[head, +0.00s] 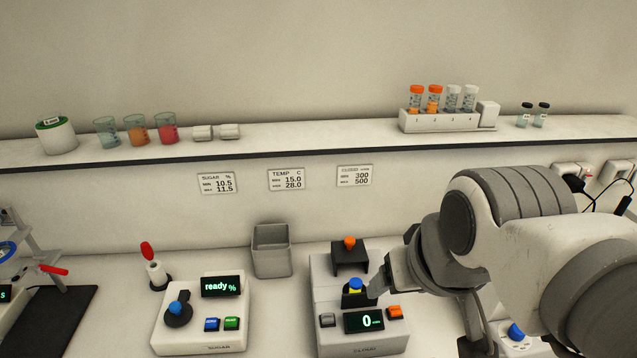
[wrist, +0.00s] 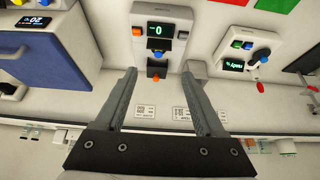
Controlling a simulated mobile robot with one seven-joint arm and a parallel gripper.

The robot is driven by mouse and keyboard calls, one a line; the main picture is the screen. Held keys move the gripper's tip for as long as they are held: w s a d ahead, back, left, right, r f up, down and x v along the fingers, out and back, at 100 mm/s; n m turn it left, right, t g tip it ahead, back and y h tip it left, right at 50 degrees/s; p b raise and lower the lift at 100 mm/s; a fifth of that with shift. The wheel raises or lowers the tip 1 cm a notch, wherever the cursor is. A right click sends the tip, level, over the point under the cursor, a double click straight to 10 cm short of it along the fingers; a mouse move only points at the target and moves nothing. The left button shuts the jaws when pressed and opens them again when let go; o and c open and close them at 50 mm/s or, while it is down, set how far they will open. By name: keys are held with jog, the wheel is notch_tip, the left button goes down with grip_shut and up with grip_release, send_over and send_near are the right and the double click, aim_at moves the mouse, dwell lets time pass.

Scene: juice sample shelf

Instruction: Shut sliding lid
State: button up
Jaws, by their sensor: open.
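The turbidity-style meter marked CLOUD (head: 328,290) stands on the bench, with display reading 0. Its black sliding lid (head: 350,262) with an orange knob (head: 350,242) sits at the back of its top. My gripper (head: 378,284) is at the meter's right side, near the blue cap. In the wrist view my gripper (wrist: 160,73) is open and empty. The lid's orange knob (wrist: 156,78) appears between the fingertips there; I cannot tell the depth gap.
The sugar meter (head: 200,320) stands left, with a grey bin (head: 272,250) behind, between the meters. A red-topped stand (head: 155,268) is further left. The shelf (head: 300,143) above holds beakers and a tube rack (head: 445,121). A blue box (wrist: 45,55) shows in the wrist view.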

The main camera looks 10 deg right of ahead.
jog(key=shift+c, duration=1.1)
jog(key=shift+w+r, duration=0.15)
jog(key=shift+w, duration=0.1)
jog(key=shift+c, duration=1.2)
jog(key=w, duration=0.2)
jog(key=w+r, duration=0.1)
jog(key=w, duration=0.2)
jog(key=shift+w+r, duration=0.15)
jog(key=shift+w, duration=0.05)
grip_shut()
jog(key=m+g, duration=0.2)
send_over(350, 253)
jog(key=w, duration=0.4)
notch_tip(350, 253, down, 9)
jog(key=shift+h, duration=0.3)
jog(key=f+p, duration=0.1)
jog(key=f, duration=0.5)
jog(key=f+p, duration=0.1)
jog(key=f, duration=0.2)
jog(key=shift+w+d+f+p, duration=0.2)
jog(key=shift+d+f+p, duration=0.05)
jog(key=shift+p, duration=0.05)
jog(key=shift+s+a+f, duration=0.1)
jog(key=shift+s+f, duration=0.1)
jog(key=shift+s, duration=0.35)
